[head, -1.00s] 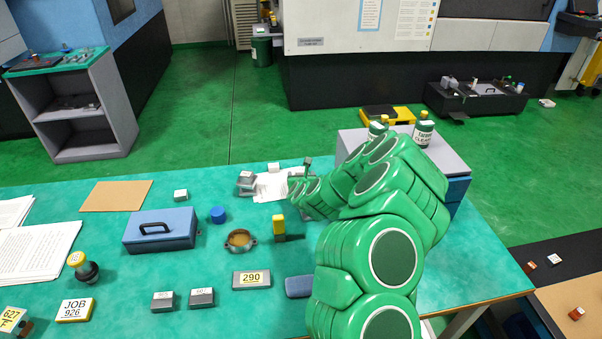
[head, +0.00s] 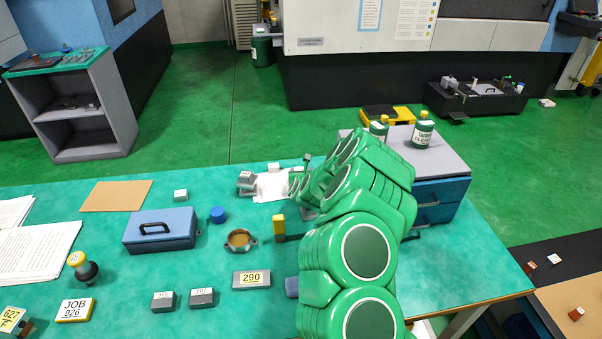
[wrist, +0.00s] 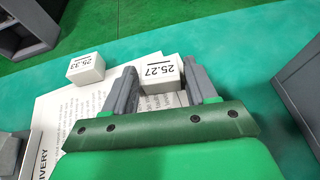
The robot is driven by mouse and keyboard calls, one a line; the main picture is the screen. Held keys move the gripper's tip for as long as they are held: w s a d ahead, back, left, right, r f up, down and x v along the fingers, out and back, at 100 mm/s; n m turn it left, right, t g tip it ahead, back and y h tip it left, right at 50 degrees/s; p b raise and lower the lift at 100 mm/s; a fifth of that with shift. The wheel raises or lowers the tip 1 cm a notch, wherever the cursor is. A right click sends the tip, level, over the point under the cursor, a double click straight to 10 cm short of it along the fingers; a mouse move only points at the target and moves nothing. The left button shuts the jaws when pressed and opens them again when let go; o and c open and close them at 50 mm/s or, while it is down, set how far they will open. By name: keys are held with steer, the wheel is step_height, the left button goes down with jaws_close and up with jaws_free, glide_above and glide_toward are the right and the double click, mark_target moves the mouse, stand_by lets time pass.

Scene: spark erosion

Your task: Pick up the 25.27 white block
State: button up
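The white 25.27 block (wrist: 161,74) lies on the printed paper in the wrist view, label up. My gripper (wrist: 161,80) is open, with one grey finger on each side of this block. Whether either finger touches it I cannot tell. A similar white 25.33 block (wrist: 86,68) sits to the left, outside the fingers. In the head view my green arm reaches over the table and hides the 25.27 block and most of my gripper. A white block (head: 273,167) shows there at the paper's far edge.
The paper (head: 268,188) lies on the green table (head: 120,270). A grey stepped object (head: 246,179) stands to its left. A blue drawer cabinet (head: 440,195) with bottles on top stands to the right. A blue case (head: 160,232) and labelled blocks are nearer.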

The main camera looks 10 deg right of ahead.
steer(key=c, duration=0.9)
steer(key=shift+r, duration=0.2)
steer(key=shift+r, duration=1.6)
steer(key=r+v, duration=0.1)
steer(key=v, duration=0.4)
steer(key=d+r+v, duration=0.1)
steer(key=v, duration=0.5)
steer(key=w+r+v, duration=0.1)
steer(key=v, duration=0.4)
steer(key=shift+s+d+r, duration=0.1)
steer(key=shift+d+r, duration=0.15)
steer(key=shift+d, duration=0.1)
